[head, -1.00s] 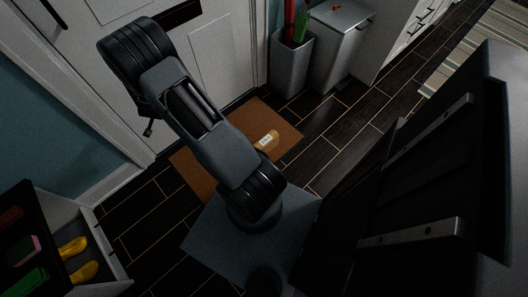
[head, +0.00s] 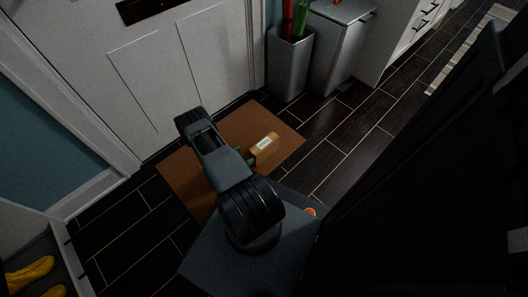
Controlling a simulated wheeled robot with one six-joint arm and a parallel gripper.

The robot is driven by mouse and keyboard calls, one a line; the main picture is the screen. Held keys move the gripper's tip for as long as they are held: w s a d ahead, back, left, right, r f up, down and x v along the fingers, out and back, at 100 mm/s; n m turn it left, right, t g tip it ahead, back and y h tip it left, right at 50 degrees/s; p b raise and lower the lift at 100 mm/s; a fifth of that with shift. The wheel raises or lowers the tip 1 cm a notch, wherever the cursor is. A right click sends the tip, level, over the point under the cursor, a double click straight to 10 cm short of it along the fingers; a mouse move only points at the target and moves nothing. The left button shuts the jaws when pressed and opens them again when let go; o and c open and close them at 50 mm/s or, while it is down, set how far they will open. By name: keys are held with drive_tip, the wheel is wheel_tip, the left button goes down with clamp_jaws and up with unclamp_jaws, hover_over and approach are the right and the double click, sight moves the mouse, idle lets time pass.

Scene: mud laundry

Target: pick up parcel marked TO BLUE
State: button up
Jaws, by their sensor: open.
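A small brown parcel (head: 264,143) with a white label lies on the brown doormat (head: 270,115) in front of the door. The writing on the label is too small to read. My arm reaches forward and down over the mat, and its links hide most of my gripper (head: 247,157). A small dark and greenish part of it shows just left of the parcel, close to its near left end. My gripper is open. I cannot tell whether it touches the parcel.
A white door (head: 150,70) stands behind the mat. A grey bin with red and green items (head: 290,65) and a lidded bin (head: 340,45) stand at the back. Yellow footwear (head: 30,272) is at lower left. Dark floor right of the mat is clear.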

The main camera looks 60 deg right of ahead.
sight(255, 151)
drive_tip(key=b+x, duration=0.1)
drive_tip(key=x, duration=0.2)
drive_tip(key=shift+s+d+f, duration=0.1)
drive_tip(key=shift+d+f, duration=0.1)
drive_tip(key=shift+d, duration=0.1)
drive_tip(key=b+x, duration=0.2)
drive_tip(key=x, duration=0.2)
drive_tip(key=shift+s+d, duration=0.2)
drive_tip(key=shift+s, duration=0.05)
drive_tip(key=shift+s+d, duration=0.1)
drive_tip(key=shift+d, duration=0.3)
drive_tip(key=shift+c, duration=0.2)
drive_tip(key=c, duration=1.5)
